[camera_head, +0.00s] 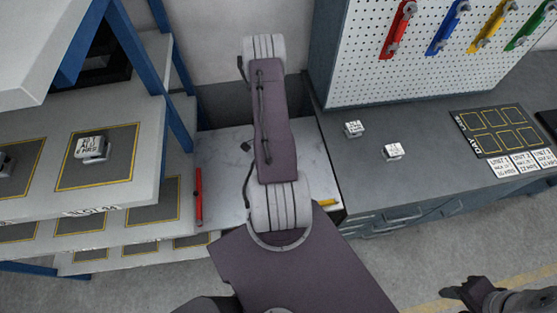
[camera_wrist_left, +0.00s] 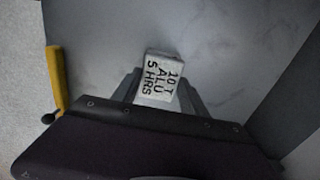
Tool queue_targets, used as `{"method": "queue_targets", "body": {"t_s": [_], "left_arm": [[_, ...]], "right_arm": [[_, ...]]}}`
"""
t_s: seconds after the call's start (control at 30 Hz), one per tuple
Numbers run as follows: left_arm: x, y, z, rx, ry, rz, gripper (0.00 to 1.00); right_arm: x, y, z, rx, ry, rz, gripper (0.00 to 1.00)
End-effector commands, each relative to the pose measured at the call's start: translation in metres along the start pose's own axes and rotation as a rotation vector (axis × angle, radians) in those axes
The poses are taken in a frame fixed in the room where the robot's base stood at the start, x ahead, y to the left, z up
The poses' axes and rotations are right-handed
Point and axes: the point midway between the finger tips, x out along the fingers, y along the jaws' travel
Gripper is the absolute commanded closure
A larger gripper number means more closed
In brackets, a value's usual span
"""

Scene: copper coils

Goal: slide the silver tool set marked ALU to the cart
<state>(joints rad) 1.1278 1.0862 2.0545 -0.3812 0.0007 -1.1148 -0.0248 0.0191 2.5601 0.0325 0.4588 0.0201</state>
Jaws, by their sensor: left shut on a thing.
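A small silver block (camera_wrist_left: 160,77) labelled "10 T ALU 5 HRS" is in the left wrist view. My left gripper (camera_wrist_left: 160,90) is shut on it, with one finger on each side. The pale metal top of the cart (camera_wrist_left: 255,45) lies below; I cannot tell whether the block touches it. In the head view the cart (camera_head: 215,165) stands between the shelf and the workbench, and my left arm hides the left gripper and the held block. My right gripper (camera_head: 460,292) is at the lower right, away from these things; its jaw opening is unclear.
Another silver block (camera_head: 90,147) marked ALU sits on the left shelf (camera_head: 145,175). Two small labelled blocks, one at the back (camera_head: 353,128) and one nearer (camera_head: 393,151), stand on the grey workbench (camera_head: 440,187). The cart has a red bar (camera_head: 198,195) and a yellow bar (camera_wrist_left: 55,80).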

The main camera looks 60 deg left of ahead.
Motion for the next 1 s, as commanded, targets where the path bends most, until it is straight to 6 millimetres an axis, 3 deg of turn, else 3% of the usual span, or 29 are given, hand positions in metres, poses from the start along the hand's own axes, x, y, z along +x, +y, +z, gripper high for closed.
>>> {"method": "queue_targets", "body": {"t_s": [0.03, 0.17, 0.87, 0.9, 0.97, 1.0], "left_arm": [[-0.006, -0.002, 0.006, -0.005, 0.0, 0.002, 0.9], [-0.004, -0.007, 0.018, -0.003, 0.0, 0.001, 0.9], [0.0, -0.012, 0.03, -0.001, 0.0, -0.001, 0.9], [0.0, -0.011, 0.03, -0.001, 0.0, 0.0, 0.44], [0.0, -0.011, 0.03, -0.001, 0.0, 0.0, 0.27], [0.0, -0.011, 0.03, -0.001, 0.0, 0.0, 0.24]], "right_arm": [[-0.013, 0.0, -0.001, 0.0, 0.0, 0.0, 0.58], [-0.023, 0.0, -0.003, 0.0, 0.0, 0.0, 0.58], [-0.034, -0.001, -0.004, 0.0, 0.0, 0.0, 0.58], [-0.034, -0.001, -0.004, 0.0, 0.0, 0.0, 0.58], [-0.033, -0.001, -0.004, 0.0, 0.0, 0.0, 0.58], [-0.033, -0.001, -0.004, 0.0, 0.0, 0.0, 0.58]]}}
